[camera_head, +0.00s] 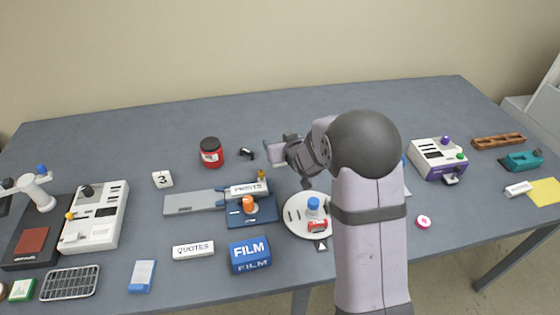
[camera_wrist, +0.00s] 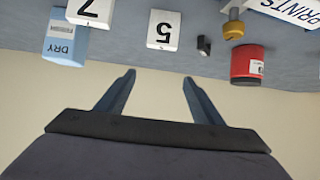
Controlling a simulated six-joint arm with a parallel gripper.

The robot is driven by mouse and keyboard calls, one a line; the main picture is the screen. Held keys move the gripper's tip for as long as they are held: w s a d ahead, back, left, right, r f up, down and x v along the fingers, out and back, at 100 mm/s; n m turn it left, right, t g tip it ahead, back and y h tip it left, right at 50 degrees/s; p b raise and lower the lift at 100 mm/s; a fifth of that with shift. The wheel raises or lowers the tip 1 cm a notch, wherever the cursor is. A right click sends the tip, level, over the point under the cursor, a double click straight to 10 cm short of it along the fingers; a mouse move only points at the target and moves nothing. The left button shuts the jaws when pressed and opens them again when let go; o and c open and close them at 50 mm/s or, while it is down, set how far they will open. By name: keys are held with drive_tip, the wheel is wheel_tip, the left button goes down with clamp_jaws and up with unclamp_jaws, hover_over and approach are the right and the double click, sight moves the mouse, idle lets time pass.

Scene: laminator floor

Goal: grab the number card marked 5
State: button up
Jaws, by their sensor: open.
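The number card marked 5 (camera_wrist: 164,40) is a small white block with a black digit. It stands on the table in the wrist view, ahead of my fingertips and apart from them. That view looks upside down, with the table at the top. I cannot make the card out in the head view, where my arm covers part of the table. My gripper (camera_wrist: 159,77) is open and empty, with a clear gap between its fingers. In the head view my gripper (camera_head: 277,147) is above the back middle of the table.
A card marked 7 (camera_wrist: 90,10) and a blue DRY box (camera_wrist: 64,38) stand near the 5 card. A small black object (camera_wrist: 204,45) and a red jar (camera_wrist: 247,66) stand on its other side. A card marked 3 (camera_head: 162,179) is at left in the head view.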

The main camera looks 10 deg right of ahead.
drive_tip(key=shift+t, duration=0.7)
drive_tip(key=shift+w+f+p, duration=0.2)
drive_tip(key=shift+w+f, duration=0.6)
drive_tip(key=shift+f, duration=0.2)
drive_tip(key=shift+w+f+p, duration=0.15)
drive_tip(key=shift+w+f, duration=0.6)
drive_tip(key=shift+f, duration=0.2)
drive_tip(key=shift+f, duration=0.1)
drive_tip(key=shift+f, duration=0.3)
wheel_tip(320, 180, down, 2)
drive_tip(key=shift+p, duration=0.4)
drive_tip(key=shift+x, duration=0.85)
drive_tip(key=shift+w+f, duration=0.45)
drive_tip(key=shift+w, duration=0.15)
drive_tip(key=shift+c, duration=0.2)
